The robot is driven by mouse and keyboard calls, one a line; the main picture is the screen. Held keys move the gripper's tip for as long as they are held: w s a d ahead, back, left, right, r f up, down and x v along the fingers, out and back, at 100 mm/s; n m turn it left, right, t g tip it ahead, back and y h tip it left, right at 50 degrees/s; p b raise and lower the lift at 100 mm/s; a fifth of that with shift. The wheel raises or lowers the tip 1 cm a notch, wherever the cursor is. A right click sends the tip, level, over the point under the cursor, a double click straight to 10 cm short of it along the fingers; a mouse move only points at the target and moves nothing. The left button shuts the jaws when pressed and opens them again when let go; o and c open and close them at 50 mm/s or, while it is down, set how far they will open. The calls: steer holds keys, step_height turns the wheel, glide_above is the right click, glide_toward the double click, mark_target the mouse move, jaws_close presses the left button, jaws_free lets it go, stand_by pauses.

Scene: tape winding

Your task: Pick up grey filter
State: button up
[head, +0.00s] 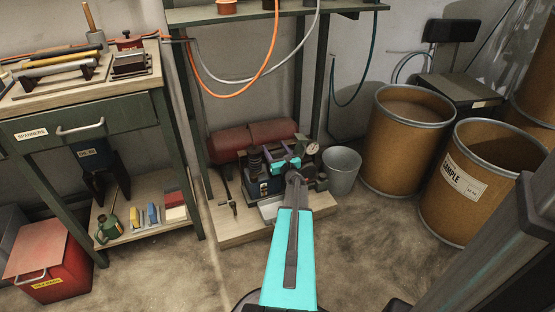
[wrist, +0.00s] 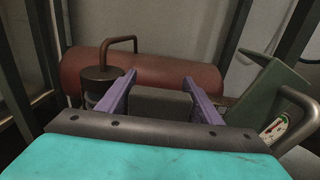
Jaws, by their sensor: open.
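My gripper (head: 280,152) is over a small machine on a low wooden platform; its two purple fingers also show in the wrist view (wrist: 159,80). The fingers are spread apart and nothing is clamped between them. A dark grey block (wrist: 160,103) lies in the gap beyond the gripper's palm, and its lower part is hidden. It may be the grey filter, but I cannot tell for sure. A dark round canister (wrist: 102,82) with a bent pipe on top stands just left of the left finger.
A dark red tank (head: 255,138) lies behind the machine and also shows in the wrist view (wrist: 165,72). A green housing with a gauge (wrist: 275,128) stands close on the right. A grey bucket (head: 341,170) and brown drums (head: 400,150) stand further right. The workbench (head: 120,85) is at left.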

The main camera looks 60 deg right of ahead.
stand_by(0.5)
steer(key=c, duration=0.7)
steer(key=shift+r+p, duration=1.55)
steer(key=shift+r, duration=3.45)
